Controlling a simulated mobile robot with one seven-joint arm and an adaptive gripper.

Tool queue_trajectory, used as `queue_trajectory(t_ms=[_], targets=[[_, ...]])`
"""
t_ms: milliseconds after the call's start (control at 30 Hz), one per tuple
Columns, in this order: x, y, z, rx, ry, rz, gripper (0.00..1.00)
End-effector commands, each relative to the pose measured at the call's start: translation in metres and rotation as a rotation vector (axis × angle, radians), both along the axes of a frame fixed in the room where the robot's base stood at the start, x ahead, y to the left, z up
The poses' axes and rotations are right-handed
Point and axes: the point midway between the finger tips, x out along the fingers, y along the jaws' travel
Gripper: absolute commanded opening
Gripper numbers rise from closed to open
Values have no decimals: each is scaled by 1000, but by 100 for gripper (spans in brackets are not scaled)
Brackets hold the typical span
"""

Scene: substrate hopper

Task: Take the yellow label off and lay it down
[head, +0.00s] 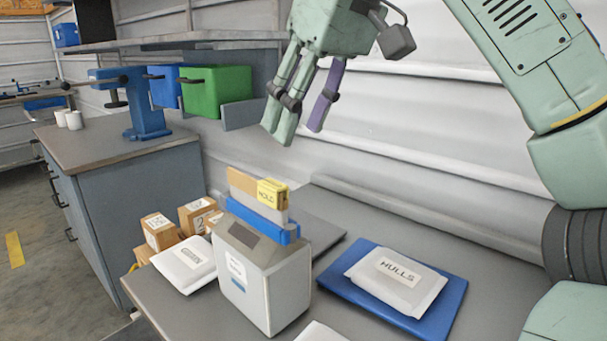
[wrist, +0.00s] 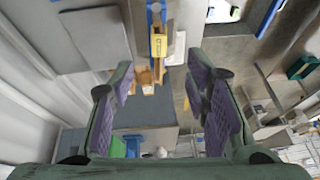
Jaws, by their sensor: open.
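The yellow label (head: 272,193), with dark lettering that seems to read HOLD, sits over the top corner of a tan board standing up from the hopper (head: 265,270). The hopper is a pale grey box with a blue collar (head: 262,230) around its top, standing on the grey bench. My gripper (head: 293,135) is open and empty, above and a little right of the label, apart from it. In the wrist view the yellow label (wrist: 159,47) shows at top centre, beyond the gap between the open fingers (wrist: 160,95).
A white packet marked HULLS (head: 397,280) lies on a blue tray (head: 345,292) right of the hopper. Another white packet (head: 183,264) and small cartons (head: 160,230) are at its left. Green (head: 216,90) and blue bins hang behind.

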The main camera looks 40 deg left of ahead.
Motion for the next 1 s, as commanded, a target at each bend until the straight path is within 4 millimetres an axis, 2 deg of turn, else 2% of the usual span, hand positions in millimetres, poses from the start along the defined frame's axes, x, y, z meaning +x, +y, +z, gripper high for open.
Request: queue_trajectory(t_ms=[300,567,800,1000], targets=[[-1,17,-41,0,1,5,43],[-2,26,-59,0,2,4,43],[-2,42,-91,2,2,3,43],[-2,46,-98,3,0,-1,43]])
